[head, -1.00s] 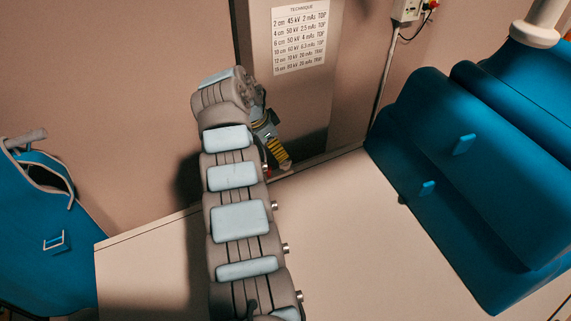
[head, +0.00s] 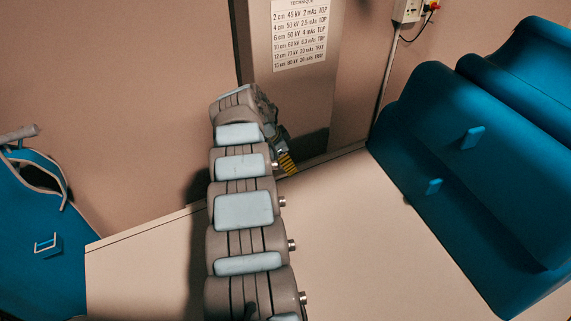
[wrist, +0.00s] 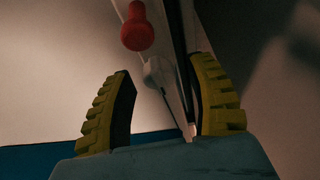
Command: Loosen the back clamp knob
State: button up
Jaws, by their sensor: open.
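A red round-ended knob (wrist: 138,28) on a short stem shows at the top of the wrist view, above and beyond my fingertips. Below it, a pale grey fitting (wrist: 158,75) sits along a light rail or edge (wrist: 178,45) that runs down between the fingers. I cannot tell which of these is the back clamp knob. My gripper (wrist: 164,66) is open, its yellow ribbed fingers wide apart with nothing held. In the head view my gripper (head: 287,162) is partly hidden by my arm, near the base of the wall column. No knob shows clearly there.
A pale flat surface (head: 340,230) lies under my arm. A grey column (head: 293,100) with a printed chart (head: 299,35) stands behind. Blue padded shapes (head: 440,130) fill the right. A blue item (head: 35,235) hangs at left. A wall box (head: 407,10) is at top.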

jog(key=shift+c, duration=0.3)
grip_shut()
